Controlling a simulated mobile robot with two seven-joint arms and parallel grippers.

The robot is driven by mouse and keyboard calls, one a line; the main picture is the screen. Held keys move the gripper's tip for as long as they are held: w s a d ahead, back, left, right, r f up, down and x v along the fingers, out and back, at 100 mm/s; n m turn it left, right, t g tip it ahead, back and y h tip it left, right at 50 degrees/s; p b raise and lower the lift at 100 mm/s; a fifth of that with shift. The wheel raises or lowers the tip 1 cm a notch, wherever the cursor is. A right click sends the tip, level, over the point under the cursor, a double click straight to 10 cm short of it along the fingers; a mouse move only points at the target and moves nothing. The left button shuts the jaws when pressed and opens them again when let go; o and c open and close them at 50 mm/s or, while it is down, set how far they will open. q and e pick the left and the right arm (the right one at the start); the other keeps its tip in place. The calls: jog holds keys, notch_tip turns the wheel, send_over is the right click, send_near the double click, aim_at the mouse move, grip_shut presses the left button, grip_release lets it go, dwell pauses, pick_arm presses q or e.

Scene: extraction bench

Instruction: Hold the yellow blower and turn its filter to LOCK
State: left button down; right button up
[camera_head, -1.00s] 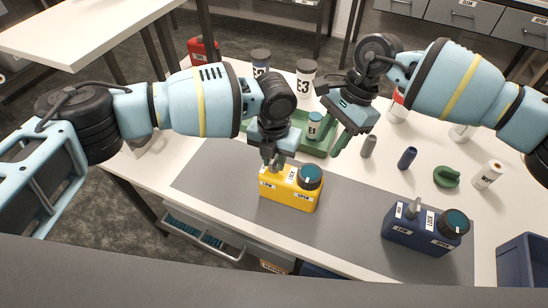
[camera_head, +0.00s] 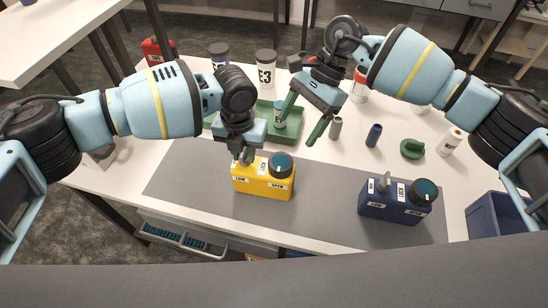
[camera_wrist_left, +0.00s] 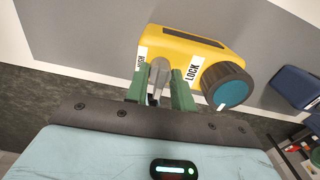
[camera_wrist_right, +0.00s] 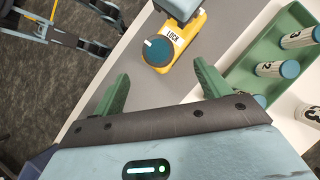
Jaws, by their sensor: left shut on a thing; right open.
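The yellow blower (camera_head: 263,187) stands upright on the grey mat, with LOCK and OPEN labels. Its round filter (camera_head: 281,165), dark with a teal top, sits at the right end. My left gripper (camera_head: 246,158) is shut on the blower's grey post (camera_wrist_left: 158,76). My right gripper (camera_head: 296,131) is open and empty, above and behind the filter. In the right wrist view the filter (camera_wrist_right: 158,50) lies beyond the open fingers.
A blue blower (camera_head: 392,205) stands to the right on the grey mat (camera_head: 330,215). A green tray (camera_head: 266,108) with bottles is behind the yellow blower. Small grey and blue cylinders, a green piece (camera_head: 411,149) and a blue bin (camera_head: 492,215) are to the right.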

aim_at(282, 161)
jog(key=d+y, duration=0.1)
jog(key=d+f, duration=0.1)
jog(key=d+g+y, duration=0.1)
jog(key=shift+w+d+f+m+y, duration=0.1)
jog(key=shift+w+f+m+y, duration=0.1)
jog(key=shift+w+m+y, duration=0.15)
jog(key=shift+f, duration=0.1)
jog(key=x, duration=1.2)
jog(key=c, duration=1)
